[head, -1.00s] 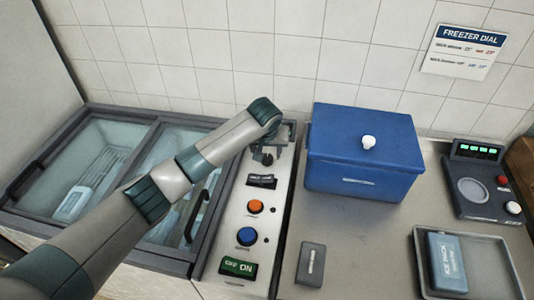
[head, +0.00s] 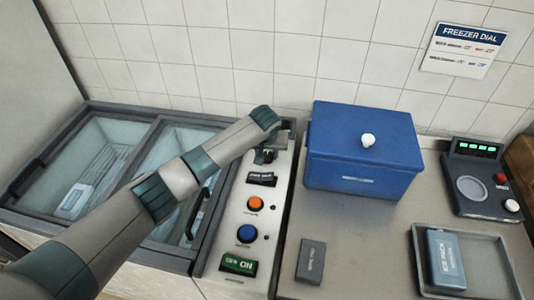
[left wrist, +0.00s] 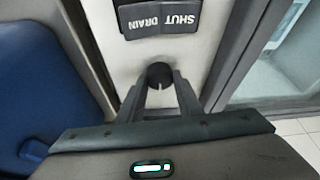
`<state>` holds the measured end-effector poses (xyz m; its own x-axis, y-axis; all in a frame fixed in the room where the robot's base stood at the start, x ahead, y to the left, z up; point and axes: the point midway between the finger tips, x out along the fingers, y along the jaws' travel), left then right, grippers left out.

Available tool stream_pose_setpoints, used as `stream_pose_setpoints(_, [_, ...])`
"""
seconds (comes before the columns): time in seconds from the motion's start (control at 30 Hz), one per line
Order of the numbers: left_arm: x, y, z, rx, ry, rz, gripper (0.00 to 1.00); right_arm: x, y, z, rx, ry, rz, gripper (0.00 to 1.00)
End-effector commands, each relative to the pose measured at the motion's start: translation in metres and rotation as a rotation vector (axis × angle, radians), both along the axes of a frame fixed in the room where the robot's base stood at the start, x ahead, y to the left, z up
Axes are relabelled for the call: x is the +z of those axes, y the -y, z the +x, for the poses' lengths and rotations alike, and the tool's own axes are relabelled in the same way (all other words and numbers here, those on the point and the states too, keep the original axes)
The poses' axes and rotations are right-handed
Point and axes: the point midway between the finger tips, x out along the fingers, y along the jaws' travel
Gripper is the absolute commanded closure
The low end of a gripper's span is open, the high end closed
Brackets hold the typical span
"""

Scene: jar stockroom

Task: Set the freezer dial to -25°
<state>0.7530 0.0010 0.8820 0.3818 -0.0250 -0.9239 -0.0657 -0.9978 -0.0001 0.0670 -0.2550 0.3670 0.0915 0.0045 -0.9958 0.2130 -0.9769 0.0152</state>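The freezer dial (left wrist: 160,75) is a small dark round knob with a pale pointer line, on the pale control panel (head: 225,225). In the left wrist view it sits between my left gripper's fingertips (left wrist: 160,84), which appear to press on its two sides. In the head view my left gripper (head: 266,155) reaches down to the top end of the panel, and my wrist largely hides the dial. The dial's scale marks cannot be read. A wall sign (head: 461,50) reads "FREEZER DIAL"; its smaller lines are hard to read. My right gripper is out of view.
A drain switch (head: 261,179), orange button (head: 255,204), blue button (head: 246,234) and green ON switch (head: 239,264) line the panel. A chest freezer (head: 110,112) with glass lids lies left. A blue box (head: 345,150) stands close to the right.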

Motion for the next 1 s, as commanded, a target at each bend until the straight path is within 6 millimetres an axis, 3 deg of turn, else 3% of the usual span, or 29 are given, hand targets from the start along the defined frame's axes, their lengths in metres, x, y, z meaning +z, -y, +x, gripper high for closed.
stream_pose_setpoints(0.47, [0.001,-0.001,0.000,-0.086,-0.001,-0.001,0.90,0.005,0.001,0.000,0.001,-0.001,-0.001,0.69])
stream_pose_setpoints(1.0, [-0.001,-0.005,0.002,-0.513,-0.001,-0.002,0.90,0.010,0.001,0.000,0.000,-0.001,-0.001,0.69])
